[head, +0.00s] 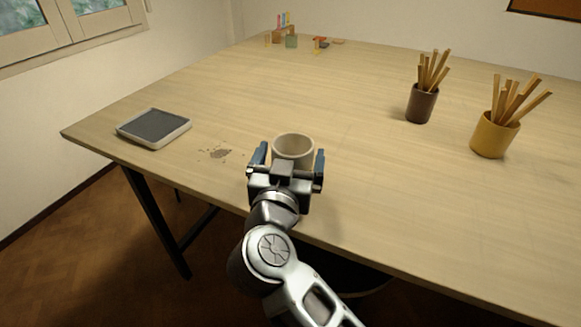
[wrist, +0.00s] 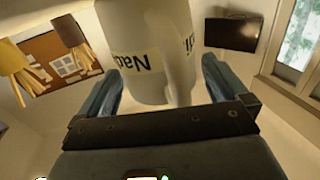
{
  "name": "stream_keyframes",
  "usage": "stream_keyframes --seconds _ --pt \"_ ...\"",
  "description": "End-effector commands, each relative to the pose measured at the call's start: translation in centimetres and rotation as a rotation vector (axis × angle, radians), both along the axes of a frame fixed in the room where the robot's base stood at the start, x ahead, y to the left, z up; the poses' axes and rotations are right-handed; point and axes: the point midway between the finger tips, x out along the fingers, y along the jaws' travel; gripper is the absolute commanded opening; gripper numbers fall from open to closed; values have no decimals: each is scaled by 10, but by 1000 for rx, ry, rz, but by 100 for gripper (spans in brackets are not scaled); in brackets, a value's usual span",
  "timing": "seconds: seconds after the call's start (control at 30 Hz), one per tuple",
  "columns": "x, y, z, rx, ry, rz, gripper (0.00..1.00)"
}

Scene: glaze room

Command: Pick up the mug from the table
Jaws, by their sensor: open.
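An off-white mug (head: 293,144) stands on the wooden table (head: 330,90) near its front edge. My gripper (head: 289,158) is open at the near side of the mug, with one finger to its left and one to its right. In the wrist view, which looks upside down, the mug (wrist: 145,45) lies between the two fingers, with gaps beside it. It bears a pale label with dark letters, and its handle (wrist: 180,70) points toward the gripper. The mug's lower near side is hidden by my gripper in the head view.
A grey-topped tray (head: 153,128) lies at the left, with brown specks (head: 220,153) between it and the mug. A dark cup (head: 422,104) and a yellow cup (head: 494,136), both holding wooden sticks, stand at the right. Small coloured items (head: 290,40) sit at the back.

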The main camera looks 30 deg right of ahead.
Motion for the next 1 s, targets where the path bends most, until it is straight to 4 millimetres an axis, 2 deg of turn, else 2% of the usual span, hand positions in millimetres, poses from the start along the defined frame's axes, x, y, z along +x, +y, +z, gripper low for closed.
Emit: stream_keyframes --seconds 0.23,0.83,1.0 --pt "1 -1 0 0 0 0 99" --pt "1 -1 0 0 0 0 42" --pt "1 0 1 -1 -1 0 41"
